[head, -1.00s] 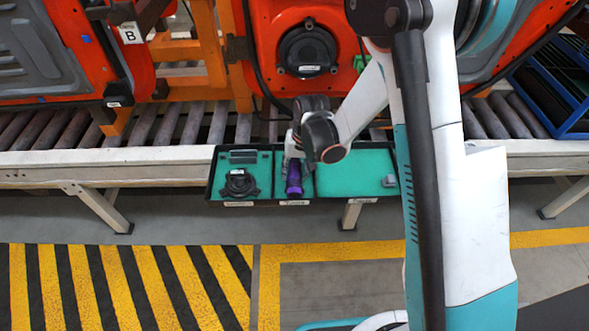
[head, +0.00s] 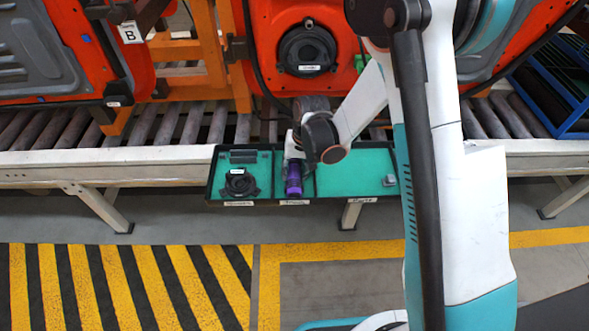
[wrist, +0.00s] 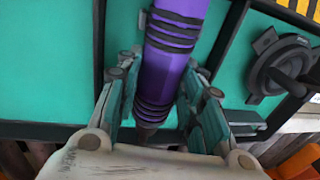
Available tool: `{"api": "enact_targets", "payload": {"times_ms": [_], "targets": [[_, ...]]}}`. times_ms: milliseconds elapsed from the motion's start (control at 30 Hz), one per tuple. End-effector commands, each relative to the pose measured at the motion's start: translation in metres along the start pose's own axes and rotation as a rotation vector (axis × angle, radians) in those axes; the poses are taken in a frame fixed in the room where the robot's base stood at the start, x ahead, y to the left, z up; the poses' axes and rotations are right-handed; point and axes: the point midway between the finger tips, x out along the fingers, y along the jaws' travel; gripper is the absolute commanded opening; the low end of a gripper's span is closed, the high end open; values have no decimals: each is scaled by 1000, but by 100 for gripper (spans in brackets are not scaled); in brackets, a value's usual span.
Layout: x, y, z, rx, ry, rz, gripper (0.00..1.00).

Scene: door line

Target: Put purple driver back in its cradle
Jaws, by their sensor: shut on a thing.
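The purple driver (head: 294,180) shows in the head view over the narrow middle compartment of the green-lined tray (head: 330,203). In the wrist view the driver (wrist: 172,60) is a purple shaft with black rings, running between the fingers. My gripper (wrist: 155,112) has a finger on each side of the driver and is shut on it. In the head view my gripper (head: 296,158) is above the tray, partly hidden by my wrist. The cradle under the driver is hidden, so I cannot tell whether the driver touches it.
A black round part (head: 240,183) sits in the tray's left compartment. A small grey block (head: 389,181) lies in the right compartment, which is otherwise bare. A roller conveyor (head: 60,160) and orange doors (head: 330,70) stand behind. A blue rack (head: 555,90) is at the right.

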Motion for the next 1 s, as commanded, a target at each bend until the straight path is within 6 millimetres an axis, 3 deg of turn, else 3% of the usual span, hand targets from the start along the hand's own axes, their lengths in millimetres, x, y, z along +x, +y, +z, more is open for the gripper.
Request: {"api": "enact_targets", "payload": {"times_ms": [467, 500, 567, 1000], "targets": [[5, 1, 1, -1, -1, 2, 0], [5, 1, 1, -1, -1, 2, 44], [5, 1, 1, -1, -1, 2, 58], [0, 1, 0, 0, 0, 1, 59]]}}
